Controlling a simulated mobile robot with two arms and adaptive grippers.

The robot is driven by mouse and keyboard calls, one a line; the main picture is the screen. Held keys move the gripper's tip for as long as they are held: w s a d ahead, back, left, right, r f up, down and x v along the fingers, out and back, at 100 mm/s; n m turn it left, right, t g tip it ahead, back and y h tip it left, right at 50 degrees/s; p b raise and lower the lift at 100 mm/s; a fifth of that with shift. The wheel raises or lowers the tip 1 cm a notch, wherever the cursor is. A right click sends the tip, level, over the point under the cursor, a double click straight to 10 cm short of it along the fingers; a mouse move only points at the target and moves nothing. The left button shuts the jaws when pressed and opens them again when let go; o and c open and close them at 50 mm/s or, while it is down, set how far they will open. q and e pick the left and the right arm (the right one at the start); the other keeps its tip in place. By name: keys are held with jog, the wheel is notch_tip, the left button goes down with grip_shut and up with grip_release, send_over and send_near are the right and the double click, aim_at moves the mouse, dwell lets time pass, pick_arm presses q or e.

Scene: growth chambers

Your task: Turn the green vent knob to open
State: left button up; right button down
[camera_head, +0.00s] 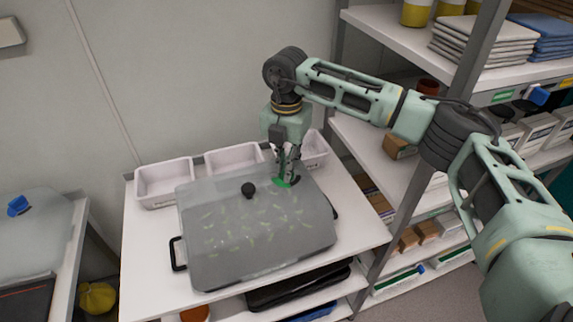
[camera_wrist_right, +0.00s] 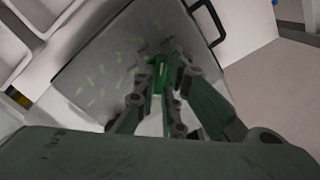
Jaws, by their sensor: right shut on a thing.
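The growth chamber (camera_head: 258,240) is a box with a translucent lid on the white table, with several pale green seedlings showing through. A black round knob (camera_head: 248,190) is on its lid. The green vent knob (camera_head: 283,183) is at the lid's far right part, partly hidden by my right gripper. My right gripper (camera_head: 287,178) points down from above and is shut on the green knob. In the right wrist view the green knob (camera_wrist_right: 158,75) shows between the fingers (camera_wrist_right: 160,90). The knob's turn angle cannot be told. My left gripper is not in view.
White trays (camera_head: 165,180) stand along the table's back edge, close behind the chamber. A shelf rack (camera_head: 400,165) with boxes stands at the right, near my right arm. Another translucent lid with a blue knob (camera_head: 18,205) is at the far left.

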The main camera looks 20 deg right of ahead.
dwell(0.3)
jog(key=c, duration=1.8)
grip_release()
jog(key=shift+c, duration=0.2)
notch_tip(320, 180, up, 12)
